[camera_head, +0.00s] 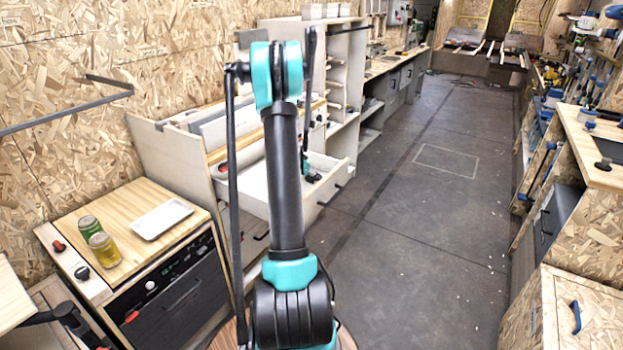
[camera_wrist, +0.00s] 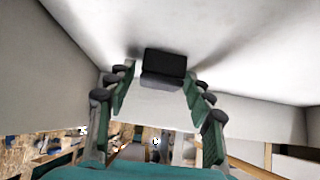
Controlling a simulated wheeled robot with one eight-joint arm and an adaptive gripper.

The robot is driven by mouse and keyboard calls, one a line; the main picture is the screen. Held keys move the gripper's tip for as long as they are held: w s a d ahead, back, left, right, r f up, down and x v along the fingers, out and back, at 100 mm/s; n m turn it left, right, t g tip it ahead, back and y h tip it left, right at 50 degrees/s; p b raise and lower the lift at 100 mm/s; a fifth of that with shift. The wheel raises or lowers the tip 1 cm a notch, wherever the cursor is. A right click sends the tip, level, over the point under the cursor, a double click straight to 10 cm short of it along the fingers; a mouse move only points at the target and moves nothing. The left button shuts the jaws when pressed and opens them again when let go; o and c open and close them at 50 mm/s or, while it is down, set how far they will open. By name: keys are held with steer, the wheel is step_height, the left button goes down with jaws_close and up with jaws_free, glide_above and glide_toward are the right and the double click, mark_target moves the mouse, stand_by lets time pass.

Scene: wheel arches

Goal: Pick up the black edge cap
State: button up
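The black edge cap (camera_wrist: 165,64) is a small dark block with a lighter front face. In the wrist view it sits against the white inner surface of the open drawer (camera_head: 262,200). My gripper (camera_wrist: 160,80) is open, with its green-padded fingers to either side of the cap's near end. A gap shows between the fingers and the cap. In the head view my gripper (camera_head: 312,176) reaches down into the drawer, partly behind my arm, and I cannot make out the cap there.
The drawer's walls stand close around my gripper. At left, a wooden worktop (camera_head: 115,220) bears a green can (camera_head: 89,227), a yellow can (camera_head: 104,249) and a white tray (camera_head: 162,219). The grey floor (camera_head: 415,240) to the right is clear.

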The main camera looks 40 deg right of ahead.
steer(key=c, duration=0.5)
steer(key=shift+c, duration=0.2)
step_height(320, 180, up, 20)
